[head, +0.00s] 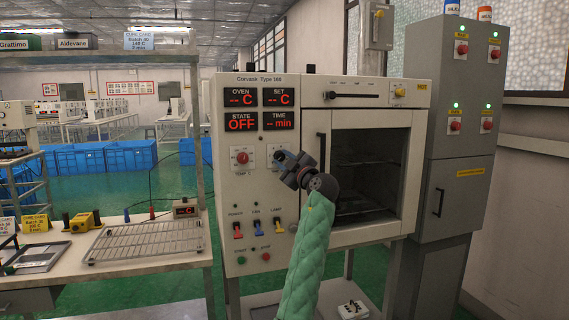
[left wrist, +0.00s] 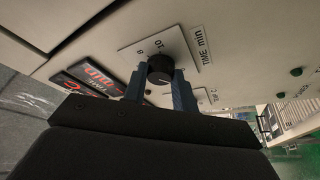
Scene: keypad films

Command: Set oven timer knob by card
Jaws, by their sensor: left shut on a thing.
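The oven (head: 322,90) has a front panel whose displays (head: 260,108) read OVEN -- C, SET -- C, STATE OFF and TIME -- min. My left gripper (head: 283,158) is at the panel's right-hand knob and mostly hides it in the head view. The left wrist view shows the black timer knob (left wrist: 160,66) with a pale mark, on a plate labelled TIME min. The gripper's fingers (left wrist: 161,86) are shut on it from both sides. My right gripper is out of view.
The red temperature knob (head: 242,158) is just left of my gripper. Coloured switches (head: 238,230) and buttons lie below. A second card (head: 36,224) and a wire rack (head: 147,240) are on the left bench. A grey cabinet (head: 462,130) stands right of the oven.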

